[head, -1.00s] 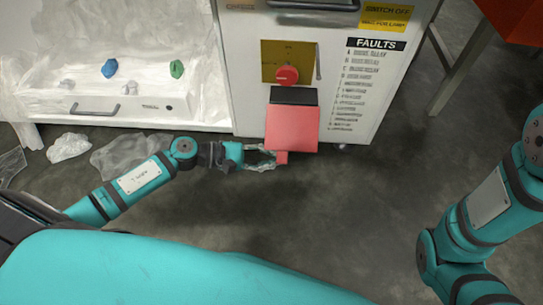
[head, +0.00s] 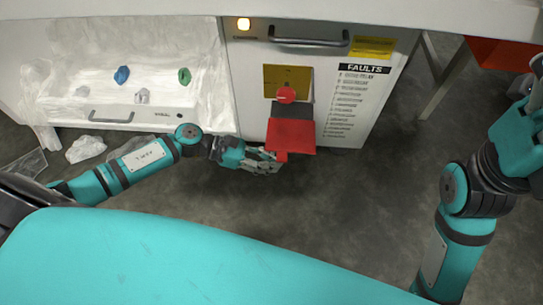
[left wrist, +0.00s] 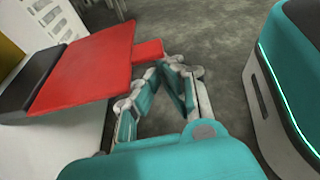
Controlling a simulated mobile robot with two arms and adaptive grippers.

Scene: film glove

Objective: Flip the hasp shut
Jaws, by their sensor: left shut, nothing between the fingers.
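The hasp's red leaf (head: 291,136) sticks out from the cabinet front, hinged at a black block (head: 292,111), and stands away from the gold plate (head: 275,78) with its red knob (head: 286,95). The leaf (left wrist: 88,70) and a small red tab (left wrist: 149,50) at its outer edge also show in the left wrist view. My left gripper (head: 272,160) is shut and empty, close beside the tab at the leaf's outer end. Its fingers (left wrist: 166,72) come together by the tab; whether they touch it I cannot tell.
A white film-lined glovebox (head: 140,60) with blue and green knobs stands left of the cabinet. Crumpled film (head: 86,148) lies on the floor. Floor before the cabinet is clear.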

